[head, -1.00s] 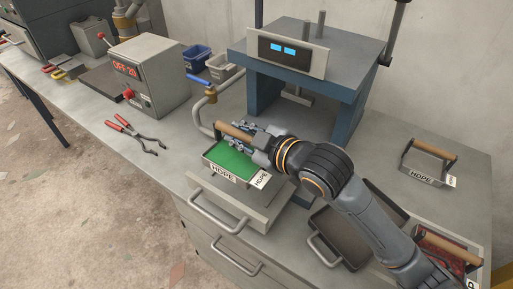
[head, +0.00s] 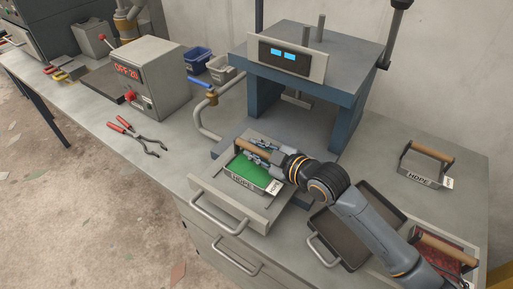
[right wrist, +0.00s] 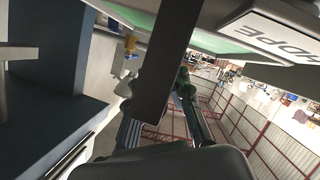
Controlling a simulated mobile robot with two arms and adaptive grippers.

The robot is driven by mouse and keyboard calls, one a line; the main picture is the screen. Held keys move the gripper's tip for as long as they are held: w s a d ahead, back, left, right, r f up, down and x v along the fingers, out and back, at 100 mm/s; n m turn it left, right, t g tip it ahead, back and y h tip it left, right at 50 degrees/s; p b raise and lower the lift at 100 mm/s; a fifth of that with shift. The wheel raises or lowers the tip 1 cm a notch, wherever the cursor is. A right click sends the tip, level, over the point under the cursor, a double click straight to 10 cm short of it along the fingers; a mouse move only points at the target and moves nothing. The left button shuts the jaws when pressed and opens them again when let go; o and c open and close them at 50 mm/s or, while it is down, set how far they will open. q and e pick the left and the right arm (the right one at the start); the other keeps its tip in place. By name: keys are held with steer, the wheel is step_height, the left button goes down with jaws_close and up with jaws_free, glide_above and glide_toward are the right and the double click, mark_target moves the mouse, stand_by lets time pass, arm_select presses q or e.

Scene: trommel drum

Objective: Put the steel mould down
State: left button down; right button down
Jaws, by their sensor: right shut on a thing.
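The steel mould (head: 243,180) is a shallow grey box with green material inside, an HDPE label on its front and a wooden handle (head: 253,153). My right gripper (head: 258,153) is shut on that handle from the right. The mould is level over the grey sliding plate in front of the press; whether it touches the plate I cannot tell. In the right wrist view, the mould's HDPE face (right wrist: 265,38) fills the upper right, with green along its edge. My left gripper is not in view.
The blue press (head: 310,50) stands just behind. To the right are a dark tray (head: 318,237), another HDPE mould (head: 421,180) and a wooden-handled container with red contents (head: 446,258).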

steer(key=shift+r, duration=0.1)
steer(key=c, duration=1.2)
jaws_free()
steer(key=shift+f, duration=0.2)
